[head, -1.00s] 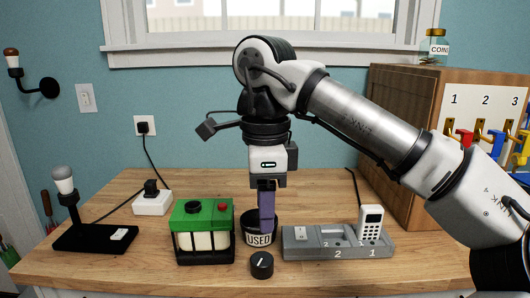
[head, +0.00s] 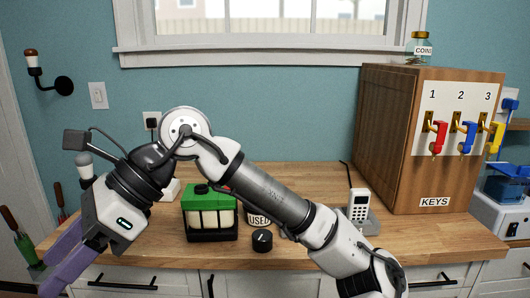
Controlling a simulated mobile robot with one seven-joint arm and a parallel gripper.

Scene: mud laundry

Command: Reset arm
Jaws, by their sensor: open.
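My arm reaches across the counter from the lower right and bends at the elbow toward the lower left. My gripper (head: 57,285) points down and left, over the front left of the counter. Its purple fingers are apart and nothing shows between them. The fingertips are close to the bottom edge of the head view.
On the wooden counter (head: 300,180) stand a green-topped case (head: 210,213), a black knob (head: 262,240), a partly hidden USED cup (head: 258,218) and a white handset (head: 359,206). The wooden KEYS cabinet (head: 435,185) stands at right.

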